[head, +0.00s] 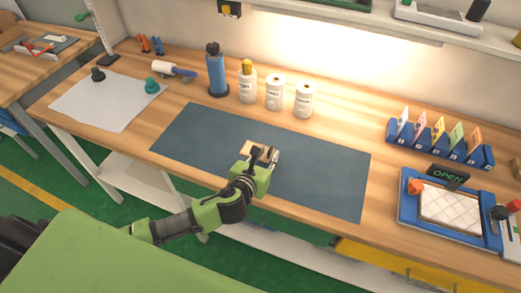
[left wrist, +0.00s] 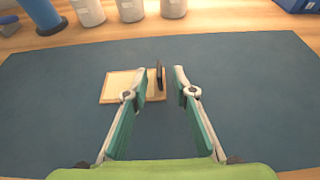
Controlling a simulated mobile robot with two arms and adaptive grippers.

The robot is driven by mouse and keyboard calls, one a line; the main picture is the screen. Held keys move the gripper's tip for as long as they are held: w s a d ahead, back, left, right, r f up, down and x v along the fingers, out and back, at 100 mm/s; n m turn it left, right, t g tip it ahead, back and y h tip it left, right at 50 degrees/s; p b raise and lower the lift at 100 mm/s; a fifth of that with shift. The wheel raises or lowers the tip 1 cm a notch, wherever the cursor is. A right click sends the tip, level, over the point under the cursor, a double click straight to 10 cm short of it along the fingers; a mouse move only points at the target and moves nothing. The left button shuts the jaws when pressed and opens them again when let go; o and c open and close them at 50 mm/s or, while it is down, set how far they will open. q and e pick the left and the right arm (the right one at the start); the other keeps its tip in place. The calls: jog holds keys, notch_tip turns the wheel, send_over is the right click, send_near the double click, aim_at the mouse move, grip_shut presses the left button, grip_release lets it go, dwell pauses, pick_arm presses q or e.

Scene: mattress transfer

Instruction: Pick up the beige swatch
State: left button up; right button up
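The beige swatch (head: 255,147) lies flat on the dark blue-grey mat (head: 195,135), partly hidden by my left gripper in the head view. In the left wrist view the swatch (left wrist: 118,84) is a pale rectangle with a brown edge and a small dark upright tab (left wrist: 160,76) near its right end. My left gripper (head: 262,156) is over the mat at the swatch. Its two fingers stand apart (left wrist: 159,76), with the tab between their tips and most of the swatch left of them. Contact cannot be told. My right gripper is not in view.
A blue bottle (head: 216,70) and several white containers (head: 275,92) stand behind the mat. A rack of coloured cards (head: 440,145) and a blue tray (head: 407,215) with a white quilted pad (head: 450,209) are at the right. The mat around the swatch is clear.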

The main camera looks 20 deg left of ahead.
aim_at(270, 149)
pick_arm(q)
jog(key=shift+x, duration=1.5)
jog(key=shift+s, duration=0.1)
grip_shut()
